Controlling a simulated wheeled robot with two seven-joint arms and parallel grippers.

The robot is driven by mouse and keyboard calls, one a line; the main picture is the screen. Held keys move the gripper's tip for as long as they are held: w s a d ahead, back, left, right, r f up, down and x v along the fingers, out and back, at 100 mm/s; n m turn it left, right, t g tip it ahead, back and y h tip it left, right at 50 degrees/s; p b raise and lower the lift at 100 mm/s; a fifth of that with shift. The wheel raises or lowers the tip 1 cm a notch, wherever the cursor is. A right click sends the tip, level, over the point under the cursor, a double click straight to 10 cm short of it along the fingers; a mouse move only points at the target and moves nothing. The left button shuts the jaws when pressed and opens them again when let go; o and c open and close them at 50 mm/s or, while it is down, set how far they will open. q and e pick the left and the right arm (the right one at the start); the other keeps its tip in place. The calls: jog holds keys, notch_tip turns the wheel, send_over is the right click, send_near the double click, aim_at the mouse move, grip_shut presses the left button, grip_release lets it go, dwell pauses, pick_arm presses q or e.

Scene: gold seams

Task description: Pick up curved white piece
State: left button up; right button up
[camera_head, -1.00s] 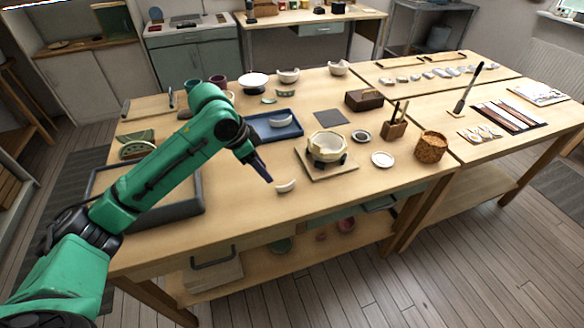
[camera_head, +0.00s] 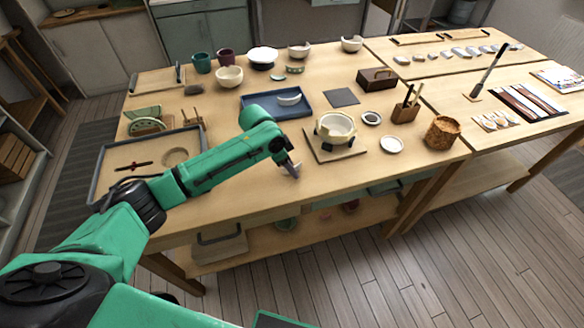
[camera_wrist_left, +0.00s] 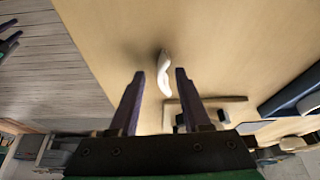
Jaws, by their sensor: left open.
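The curved white piece (camera_wrist_left: 164,74) lies on the table in the left wrist view, between the fingertips of my left gripper as seen there. I cannot tell whether the fingers are level with it or above it. In the head view my left gripper (camera_head: 291,169) is over the front part of the table and largely hides the piece. The gripper is open and holds nothing. Another curved white piece (camera_head: 289,99) lies in the blue tray (camera_head: 253,111) behind my left forearm. My right gripper is not in view.
A pale bowl (camera_head: 335,127) with dark supports stands on a wooden board (camera_head: 318,154) to the right of the gripper. A large grey-rimmed tray (camera_head: 97,176) lies at the left. The table front (camera_head: 250,195) near the gripper is clear.

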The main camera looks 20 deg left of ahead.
pick_arm(q)
jog(key=shift+w, duration=0.1)
jog(key=c, duration=0.4)
grip_shut()
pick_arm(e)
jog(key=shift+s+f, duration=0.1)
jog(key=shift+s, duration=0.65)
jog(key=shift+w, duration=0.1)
